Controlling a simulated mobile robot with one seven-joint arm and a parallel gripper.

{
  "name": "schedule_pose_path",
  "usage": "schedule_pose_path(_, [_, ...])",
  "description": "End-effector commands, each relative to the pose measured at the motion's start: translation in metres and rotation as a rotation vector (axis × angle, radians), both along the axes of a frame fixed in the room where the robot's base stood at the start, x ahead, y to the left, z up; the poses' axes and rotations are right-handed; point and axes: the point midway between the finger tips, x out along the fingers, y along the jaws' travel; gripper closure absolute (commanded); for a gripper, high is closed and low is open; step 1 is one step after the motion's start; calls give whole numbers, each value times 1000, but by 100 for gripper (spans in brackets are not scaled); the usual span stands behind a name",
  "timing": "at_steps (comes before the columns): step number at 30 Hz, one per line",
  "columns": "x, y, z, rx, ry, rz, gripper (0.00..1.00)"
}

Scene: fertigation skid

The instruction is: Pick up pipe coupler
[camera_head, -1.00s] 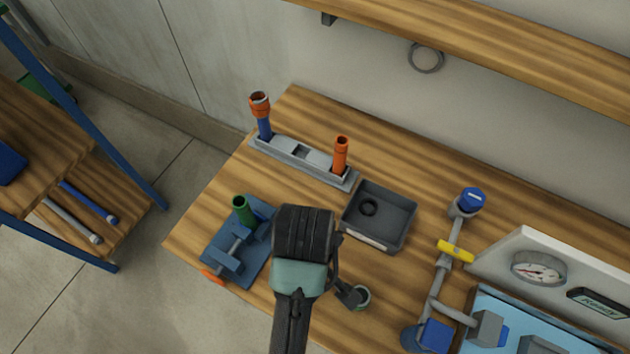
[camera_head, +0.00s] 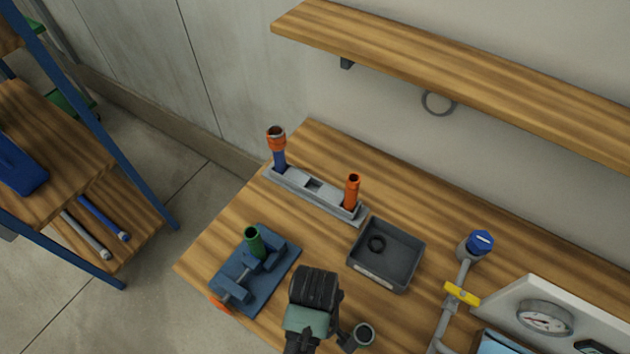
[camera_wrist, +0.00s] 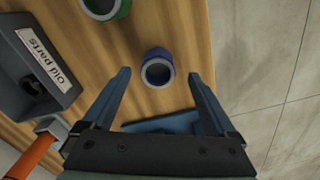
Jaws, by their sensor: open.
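In the wrist view, a short blue ring-shaped coupler (camera_wrist: 157,68) stands on the wooden bench with its open end facing up. A green ring-shaped coupler (camera_wrist: 105,6) is cut by the top edge; it also shows beside my arm in the head view (camera_head: 364,334). The pictures do not tell which one is the named coupler. My gripper (camera_wrist: 160,74) is open and empty, with its fingertips appearing on either side of the blue coupler, apart from it. Its height above the bench is hard to tell. In the head view my arm hides the blue coupler.
A grey bin (camera_head: 386,257), labelled "Old parts" in the wrist view, holds a dark ring. A blue vise (camera_head: 255,270) holds a green pipe (camera_head: 254,240). A grey rack (camera_head: 313,192) bears orange-topped pieces. Piping with a yellow valve handle (camera_head: 461,293) stands right. A shelf (camera_head: 430,60) hangs behind.

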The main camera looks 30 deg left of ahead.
Motion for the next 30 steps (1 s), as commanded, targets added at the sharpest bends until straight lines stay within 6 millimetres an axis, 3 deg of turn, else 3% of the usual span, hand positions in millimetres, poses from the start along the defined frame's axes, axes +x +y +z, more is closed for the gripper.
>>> schedule_pose_path(7, [2, 0, -27, 0, 1, 0, 8])
schedule_pose_path(16, [2, 0, -30, 0, -1, 0, 10])
schedule_pose_path(30, [2, 0, -30, 1, 0, 0, 94])
